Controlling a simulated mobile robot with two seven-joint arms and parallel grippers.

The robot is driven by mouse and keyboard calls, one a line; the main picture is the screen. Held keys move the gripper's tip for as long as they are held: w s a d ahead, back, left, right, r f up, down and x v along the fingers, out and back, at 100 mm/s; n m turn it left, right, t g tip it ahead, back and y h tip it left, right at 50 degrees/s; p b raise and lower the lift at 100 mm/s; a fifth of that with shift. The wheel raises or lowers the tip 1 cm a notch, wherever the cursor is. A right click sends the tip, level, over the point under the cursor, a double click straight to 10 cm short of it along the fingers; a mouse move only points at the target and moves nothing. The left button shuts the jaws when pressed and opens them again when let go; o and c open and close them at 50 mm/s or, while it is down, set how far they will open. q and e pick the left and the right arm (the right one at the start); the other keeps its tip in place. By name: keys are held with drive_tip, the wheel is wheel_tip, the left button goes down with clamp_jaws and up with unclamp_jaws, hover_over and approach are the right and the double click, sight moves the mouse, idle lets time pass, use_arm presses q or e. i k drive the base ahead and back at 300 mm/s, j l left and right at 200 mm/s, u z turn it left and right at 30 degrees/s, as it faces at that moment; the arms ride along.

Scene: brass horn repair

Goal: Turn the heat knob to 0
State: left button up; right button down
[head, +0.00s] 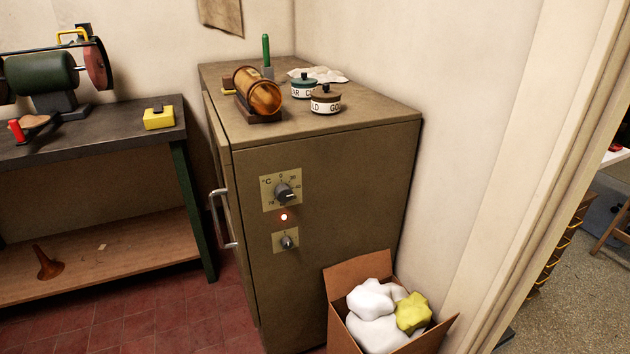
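The heat knob (284,192) is a dark round knob on a pale square dial plate (268,204) on the front of the brown metal cabinet (335,175). The plate bears "°C" at its upper left, a 0 at the top and further numbers around the knob. A light mark on the knob seems to face right and slightly down, away from the 0; its exact reading is too small to tell. A lit orange-red lamp (284,217) sits just below the dial. Neither of my grippers is in view.
A smaller switch (288,242) sits below the lamp. A cardboard box (350,268) of white and yellow cloths stands at the cabinet's lower right. A long door handle (221,218) juts out left. Tins (326,104) stand on top. Red floor left of the cabinet is clear.

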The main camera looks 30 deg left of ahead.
sight(284, 194)
drive_tip(key=k+j+u, duration=0.15)
drive_tip(key=j, duration=2.45)
drive_tip(key=i, duration=0.05)
